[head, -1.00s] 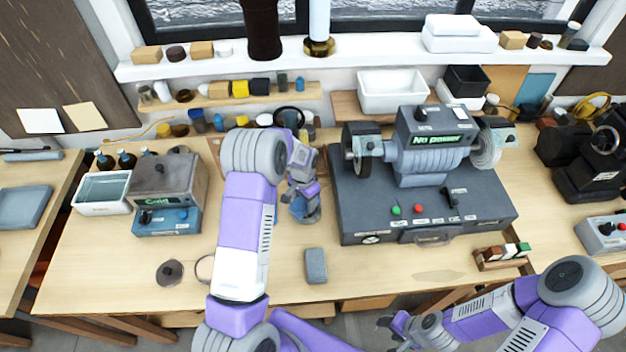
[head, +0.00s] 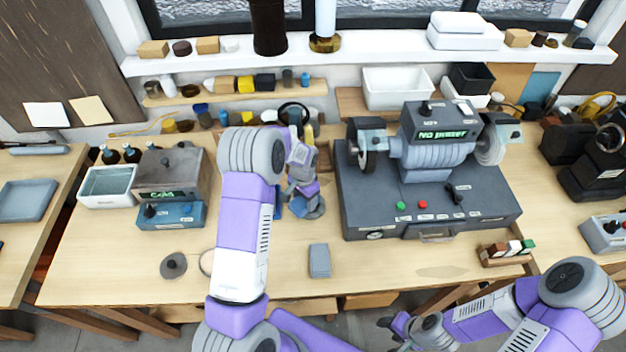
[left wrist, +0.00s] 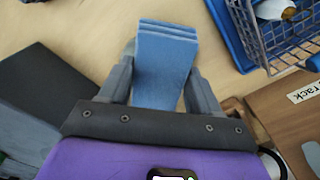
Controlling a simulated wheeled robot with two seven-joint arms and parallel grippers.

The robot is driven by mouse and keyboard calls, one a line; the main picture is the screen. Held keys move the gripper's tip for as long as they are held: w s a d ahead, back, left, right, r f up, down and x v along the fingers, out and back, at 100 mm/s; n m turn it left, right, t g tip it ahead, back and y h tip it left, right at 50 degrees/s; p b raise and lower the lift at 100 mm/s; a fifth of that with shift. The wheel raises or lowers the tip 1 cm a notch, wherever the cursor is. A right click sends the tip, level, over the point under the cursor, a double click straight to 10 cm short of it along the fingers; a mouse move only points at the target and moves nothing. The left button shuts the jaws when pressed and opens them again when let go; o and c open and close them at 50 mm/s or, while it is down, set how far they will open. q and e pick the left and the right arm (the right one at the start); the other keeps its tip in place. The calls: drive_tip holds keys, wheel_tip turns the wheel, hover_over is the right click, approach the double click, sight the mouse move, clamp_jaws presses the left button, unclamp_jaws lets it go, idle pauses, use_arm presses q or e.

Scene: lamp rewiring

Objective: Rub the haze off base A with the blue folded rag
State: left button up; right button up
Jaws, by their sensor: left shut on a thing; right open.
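My left gripper (head: 306,207) is over the middle of the workbench, left of the big grey machine. In the left wrist view my left gripper (left wrist: 160,85) is shut on the blue folded rag (left wrist: 167,60), whose stacked layers stick out beyond the fingertips. In the head view the gripper and forearm mostly hide the rag. My right gripper (head: 388,330) is open and empty, low in front of the bench edge. I cannot make out which thing is base A; no label for it is readable, and my left arm covers part of the bench.
The grey machine (head: 365,205) with a "No power" display stands right of my left gripper. A heater-like box (head: 170,172) and white tub (head: 108,187) stand left. A grey block (head: 319,261) and round disc (head: 173,265) lie near the front. A blue wire basket (left wrist: 270,45) is close by.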

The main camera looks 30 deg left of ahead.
use_arm(q)
wheel_tip(320, 180, up, 3)
drive_tip(key=shift+s+f+p, duration=0.1)
drive_tip(key=shift+f+p, duration=0.1)
drive_tip(key=shift+p, duration=0.2)
drive_tip(key=shift+w+r+p, duration=0.2)
drive_tip(key=shift+r+p, duration=0.15)
drive_tip(key=shift+r, duration=0.1)
drive_tip(key=shift+s+r+p, duration=0.1)
drive_tip(key=shift+r+p, duration=0.4)
drive_tip(key=shift+r, duration=0.45)
drive_tip(key=shift+r+p, duration=0.8)
drive_tip(key=shift+r, duration=0.6)
drive_tip(key=s+d+r+p, duration=0.2)
drive_tip(key=s+d+r, duration=0.1)
drive_tip(key=s+r, duration=0.2)
drive_tip(key=shift+p, duration=0.4)
